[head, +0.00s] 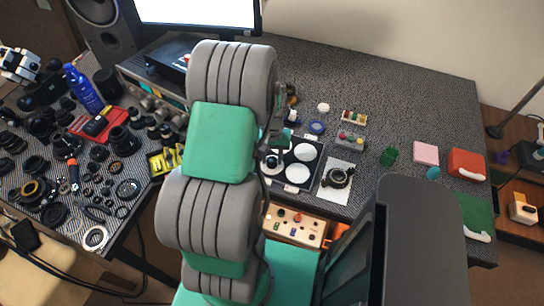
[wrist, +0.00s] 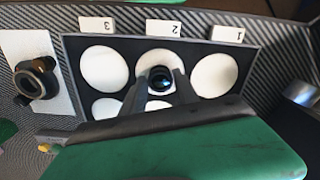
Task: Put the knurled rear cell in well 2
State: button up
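The tray (wrist: 122,72) is dark with round white wells, and the cards behind it read 3, 2 and 1 upside down. Well 2 (wrist: 151,58) is the middle one of the back row. My gripper (wrist: 161,84) is over well 2, its two dark fingers on either side of a small dark round cell (wrist: 161,76) with a glassy centre, seemingly the knurled rear cell. The fingers look shut on it. White well floor shows around it; whether it touches the floor cannot be told. In the head view my arm hides part of the tray (head: 289,186).
A black ring-shaped lens part (wrist: 37,80) lies on a white sheet (wrist: 62,72) left of the tray. Wells 3 (wrist: 103,68) and 1 (wrist: 214,75) look empty. Many lens parts crowd the left table.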

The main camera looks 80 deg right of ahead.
aim_at(272, 160)
jog(key=o, duration=0.3)
notch_tip(272, 160, up, 12)
jog(key=b, duration=0.1)
jog(key=w+a+r+n+t+h, duration=0.1)
jog(key=w+a+r+n, duration=0.25)
jog(key=w+a, duration=0.55)
jog(key=w+a+r+n, duration=0.3)
jog(key=w+a+n, duration=0.15)
jog(key=w, duration=0.75)
jog(key=w+a+r+n+t, duration=0.1)
jog(key=a+n, duration=0.1)
jog(key=a, duration=0.7)
jog(key=w+a+r+n, duration=0.1)
jog(key=w+a+n, duration=0.1)
jog(key=a, duration=0.7)
jog(key=w+a+r+n+t+y, duration=0.1)
jog(key=a+n, duration=0.3)
jog(key=a, duration=0.5)
jog(key=shift+w+a+r+t, duration=0.25)
jog(key=shift+a+r+t, duration=0.05)
jog(key=shift+a+r, duration=0.05)
